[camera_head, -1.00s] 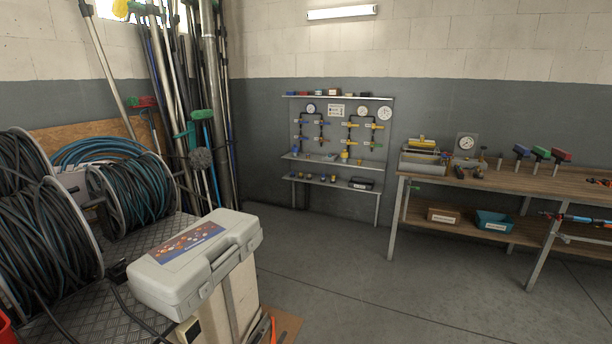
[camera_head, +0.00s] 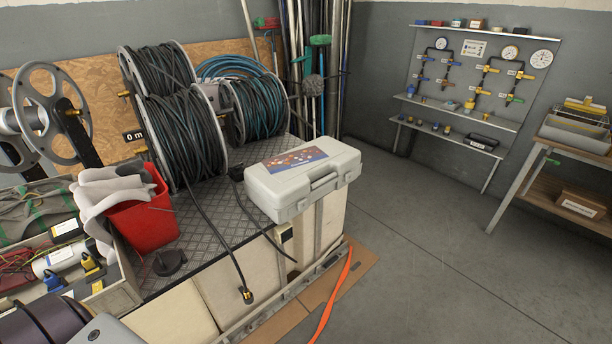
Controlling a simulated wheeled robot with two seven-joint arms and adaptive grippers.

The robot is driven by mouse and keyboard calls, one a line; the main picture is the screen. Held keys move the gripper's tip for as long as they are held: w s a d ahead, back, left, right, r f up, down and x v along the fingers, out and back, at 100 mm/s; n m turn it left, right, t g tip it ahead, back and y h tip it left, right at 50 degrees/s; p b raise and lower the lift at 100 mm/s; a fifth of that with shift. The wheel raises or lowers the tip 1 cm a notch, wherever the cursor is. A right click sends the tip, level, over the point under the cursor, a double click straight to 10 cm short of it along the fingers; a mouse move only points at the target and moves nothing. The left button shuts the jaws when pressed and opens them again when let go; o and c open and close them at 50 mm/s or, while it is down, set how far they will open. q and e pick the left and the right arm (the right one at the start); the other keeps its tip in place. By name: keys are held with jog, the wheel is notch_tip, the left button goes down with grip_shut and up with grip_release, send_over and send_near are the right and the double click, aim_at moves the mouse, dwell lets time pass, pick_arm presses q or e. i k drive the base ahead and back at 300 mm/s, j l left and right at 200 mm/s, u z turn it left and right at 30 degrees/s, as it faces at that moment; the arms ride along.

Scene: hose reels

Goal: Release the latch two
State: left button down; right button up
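A closed grey plastic case (camera_head: 276,196) with a blue and red label on its lid lies on the right end of the metal-topped bench. A handle sits in the middle of its front side, with small latch shapes near it. They are too small to tell whether they are fastened, and I see no marking that tells which is latch two. Neither of my grippers is in view.
Hose reels (camera_head: 188,140) stand behind and left of the case. A red bucket (camera_head: 143,213) with a pale cloth stands left. A black cable hangs over the bench front, and an orange hose (camera_head: 334,293) lies below. The floor (camera_head: 420,270) on the right is clear.

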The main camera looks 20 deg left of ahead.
aim_at(349, 176)
jog(key=i+l, duration=0.8)
jog(key=l, duration=0.15)
